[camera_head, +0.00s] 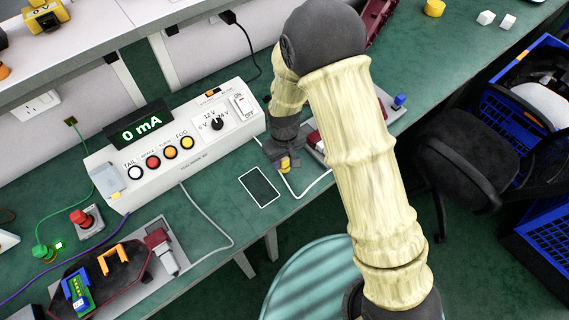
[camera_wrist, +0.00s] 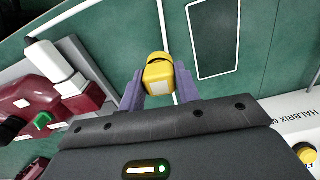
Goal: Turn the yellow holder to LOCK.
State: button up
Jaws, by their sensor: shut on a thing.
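The yellow holder (camera_wrist: 158,76) is a small rounded block with a pale patch on its face. It is between the two fingers of my gripper (camera_wrist: 160,90), which is shut on it. In the head view my gripper (camera_head: 283,158) points down, with the yellow holder (camera_head: 285,165) at its tip over the green bench. A dark red lamp housing (camera_wrist: 62,88) with a white part and a green piece lies left of my gripper in the wrist view, apart from the holder. No LOCK mark is readable.
The white test box (camera_head: 180,145) reads 0 mA, left of my gripper. A white cable (camera_wrist: 163,28) runs close by the holder. A red housing (camera_head: 158,240) sits on a grey plate at lower left.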

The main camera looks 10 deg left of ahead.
notch_tip(320, 180, up, 6)
jog(key=shift+r, duration=0.25)
dwell(1.0)
jog(key=shift+o, duration=1.1)
jog(key=shift+c, duration=1.3)
